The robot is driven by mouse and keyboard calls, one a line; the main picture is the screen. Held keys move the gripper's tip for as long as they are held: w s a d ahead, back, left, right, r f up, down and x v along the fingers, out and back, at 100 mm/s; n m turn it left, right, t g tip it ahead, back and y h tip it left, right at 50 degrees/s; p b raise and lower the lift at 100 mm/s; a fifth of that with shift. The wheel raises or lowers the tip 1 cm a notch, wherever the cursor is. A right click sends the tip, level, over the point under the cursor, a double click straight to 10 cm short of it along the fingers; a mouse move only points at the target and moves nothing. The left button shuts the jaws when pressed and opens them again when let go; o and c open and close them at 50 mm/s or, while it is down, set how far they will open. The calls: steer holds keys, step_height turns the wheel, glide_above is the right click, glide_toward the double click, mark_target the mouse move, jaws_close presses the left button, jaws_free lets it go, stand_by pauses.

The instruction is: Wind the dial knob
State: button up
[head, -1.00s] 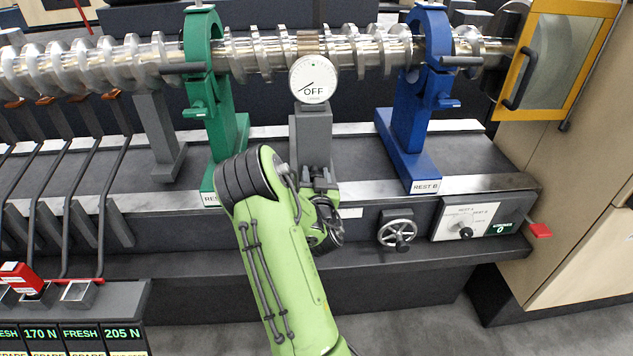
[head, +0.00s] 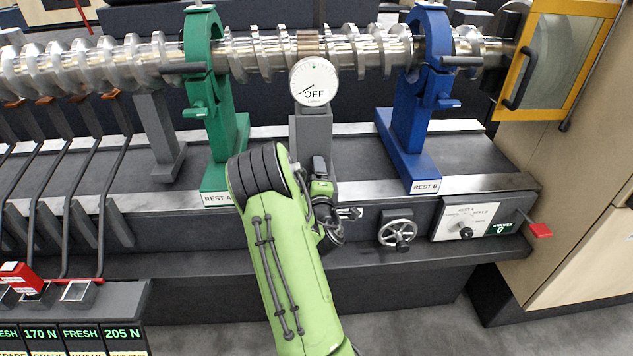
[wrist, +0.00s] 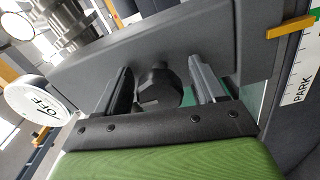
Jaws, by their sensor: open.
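A dark faceted knob (wrist: 158,88) stands out from a grey surface in the wrist view. My gripper (wrist: 160,85) is open, with one finger on each side of the knob and visible gaps. The round white dial marked OFF (head: 313,82) sits on top of a grey post (head: 310,128); it also shows at the left of the wrist view (wrist: 38,105). In the head view my gripper (head: 320,166) is in front of the post's lower part, and the knob there is hidden or too small to make out.
The green rest A (head: 225,140) and blue rest B (head: 408,130) stand either side, carrying the crankshaft (head: 270,55). A handwheel (head: 397,232) and a panel with its own small knob (head: 466,222) are to the right on the bed front.

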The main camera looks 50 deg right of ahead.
steer(key=b+v, duration=0.4)
steer(key=v, duration=0.3)
steer(key=shift+b, duration=0.35)
